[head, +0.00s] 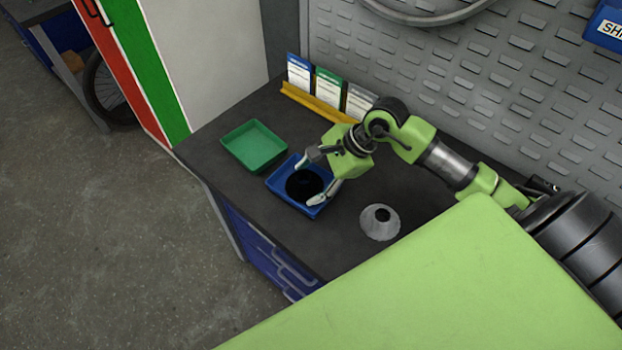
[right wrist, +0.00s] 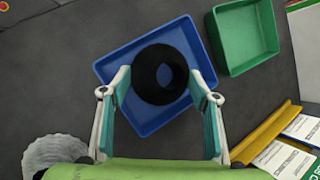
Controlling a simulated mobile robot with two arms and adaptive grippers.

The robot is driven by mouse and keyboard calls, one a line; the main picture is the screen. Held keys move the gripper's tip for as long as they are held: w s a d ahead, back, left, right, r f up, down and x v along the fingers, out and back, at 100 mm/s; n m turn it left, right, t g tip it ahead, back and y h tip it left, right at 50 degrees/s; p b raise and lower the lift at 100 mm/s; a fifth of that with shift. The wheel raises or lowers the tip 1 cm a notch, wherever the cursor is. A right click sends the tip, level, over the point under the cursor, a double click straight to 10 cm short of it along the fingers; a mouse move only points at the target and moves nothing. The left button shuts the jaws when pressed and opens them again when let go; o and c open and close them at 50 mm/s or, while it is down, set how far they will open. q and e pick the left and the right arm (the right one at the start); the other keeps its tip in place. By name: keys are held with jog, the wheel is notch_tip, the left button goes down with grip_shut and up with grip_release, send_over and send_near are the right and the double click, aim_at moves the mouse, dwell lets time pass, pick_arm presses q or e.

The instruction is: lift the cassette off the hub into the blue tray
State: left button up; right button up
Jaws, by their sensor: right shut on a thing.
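The cassette, a black ring with a central hole (head: 300,187), shows over the blue tray (head: 273,182). It also shows in the right wrist view (right wrist: 146,75), framed by the blue tray (right wrist: 122,61). My right gripper (head: 308,181) has one finger on each side of the cassette and is shut on it. I cannot tell whether the cassette touches the tray floor. A grey cone with a dark top opening, which looks like the hub (head: 372,226), stands on the bench apart from the tray. My left gripper is not in view.
A green tray (head: 253,146) lies beside the blue tray. A yellow rack with cards (head: 318,105) stands at the back of the dark bench (head: 350,260). A grey slotted panel (head: 500,90) rises behind.

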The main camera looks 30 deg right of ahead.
jog(key=o, duration=1.6)
jog(key=shift+c, duration=0.2)
jog(key=shift+f, duration=0.1)
jog(key=v, duration=1.2)
